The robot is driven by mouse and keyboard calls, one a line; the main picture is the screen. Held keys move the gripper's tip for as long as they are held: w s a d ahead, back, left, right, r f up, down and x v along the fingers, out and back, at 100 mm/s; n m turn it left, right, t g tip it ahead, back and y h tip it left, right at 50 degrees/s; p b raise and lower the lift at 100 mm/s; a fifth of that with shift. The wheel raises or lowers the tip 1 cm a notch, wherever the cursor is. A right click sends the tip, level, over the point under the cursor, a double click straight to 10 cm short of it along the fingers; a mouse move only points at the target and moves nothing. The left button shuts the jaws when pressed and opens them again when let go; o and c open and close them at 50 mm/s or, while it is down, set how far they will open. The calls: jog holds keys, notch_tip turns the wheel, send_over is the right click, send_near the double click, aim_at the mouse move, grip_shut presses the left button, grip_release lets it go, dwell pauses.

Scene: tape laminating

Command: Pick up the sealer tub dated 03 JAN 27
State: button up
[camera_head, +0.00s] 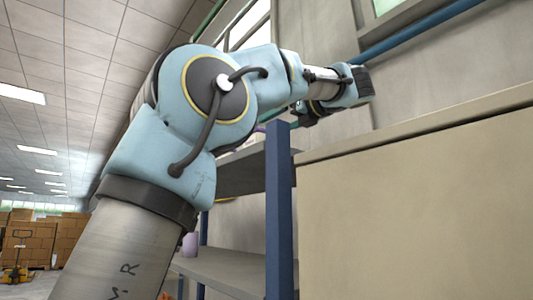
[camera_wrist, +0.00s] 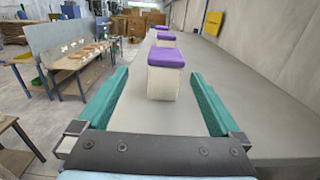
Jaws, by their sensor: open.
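Several tubs with purple lids stand in a row on a grey surface (camera_wrist: 225,100) in the wrist view. The nearest tub (camera_wrist: 163,84) has a pale body and stands upright. A second tub (camera_wrist: 165,43) stands behind it and a smaller-looking tub (camera_wrist: 161,28) farther back. No date is readable on any of them, so I cannot tell which is dated 03 JAN 27. My gripper (camera_wrist: 160,73) is open and empty, its two teal fingers spread left and right, with the nearest tub ahead between their tips in the picture.
In the head view, a blue shelf post (camera_head: 279,210) and a beige panel (camera_head: 420,190) stand close to my arm. A lilac object (camera_head: 190,244) is on a lower shelf. The wrist view shows a workbench (camera_wrist: 80,62) at left and a wall (camera_wrist: 265,40) at right.

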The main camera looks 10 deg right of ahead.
jog(key=x, duration=0.1)
jog(key=p+x, duration=0.1)
jog(key=x, duration=0.1)
jog(key=p+x, duration=0.1)
jog(key=x, duration=0.1)
jog(key=shift+w+d+r, duration=0.15)
jog(key=shift+w+d, duration=0.1)
jog(key=p+x, duration=0.1)
jog(key=x, duration=0.1)
jog(key=p+x, duration=0.1)
jog(key=x, duration=0.1)
jog(key=p+x, duration=0.2)
jog(key=shift+d+f, duration=0.1)
jog(key=shift+f, duration=0.3)
grip_shut()
